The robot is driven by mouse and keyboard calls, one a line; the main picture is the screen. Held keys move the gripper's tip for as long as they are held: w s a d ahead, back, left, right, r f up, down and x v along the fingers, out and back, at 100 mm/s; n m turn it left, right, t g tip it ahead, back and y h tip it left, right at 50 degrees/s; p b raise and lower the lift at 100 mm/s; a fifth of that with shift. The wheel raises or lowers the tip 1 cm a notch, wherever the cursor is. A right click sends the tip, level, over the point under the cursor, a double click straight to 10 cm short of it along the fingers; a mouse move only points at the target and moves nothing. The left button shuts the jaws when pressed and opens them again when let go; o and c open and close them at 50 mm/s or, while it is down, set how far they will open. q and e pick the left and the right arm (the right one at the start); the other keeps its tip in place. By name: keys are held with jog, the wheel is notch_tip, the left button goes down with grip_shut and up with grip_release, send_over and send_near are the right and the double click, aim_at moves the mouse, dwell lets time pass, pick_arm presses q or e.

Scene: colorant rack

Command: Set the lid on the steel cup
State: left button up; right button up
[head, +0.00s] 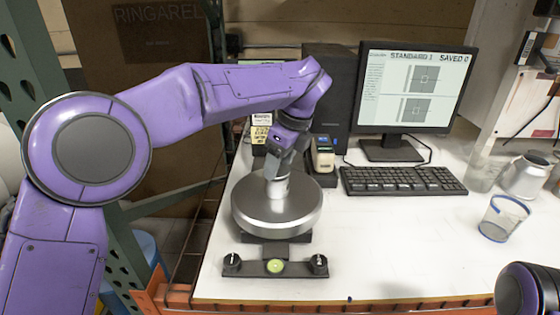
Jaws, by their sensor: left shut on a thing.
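My left gripper (276,172) points down over the wide round steel body (277,217) near the table's front. It is shut on a small pale metallic piece (278,188), which sits at or just above the middle of that body's top. The fingers cover much of this piece, so I cannot tell lid from cup there, or whether lid and cup touch. A metal vessel (525,178) stands at the far right; I cannot tell if it is the steel cup. My right gripper is not in view.
A black base with two knobs and a green disc (276,267) lies in front of the steel body. A keyboard (402,180) and monitor (415,90) stand behind. A blue-rimmed clear glass (503,219) is at right. The white table (400,250) is clear at front centre.

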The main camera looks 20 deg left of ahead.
pick_arm(q)
jog(key=shift+f+b, duration=0.5)
jog(key=o, duration=1.1)
jog(key=p+v, duration=0.1)
jog(key=v, duration=0.9)
jog(key=shift+d+r, duration=0.1)
jog(key=shift+r, duration=0.2)
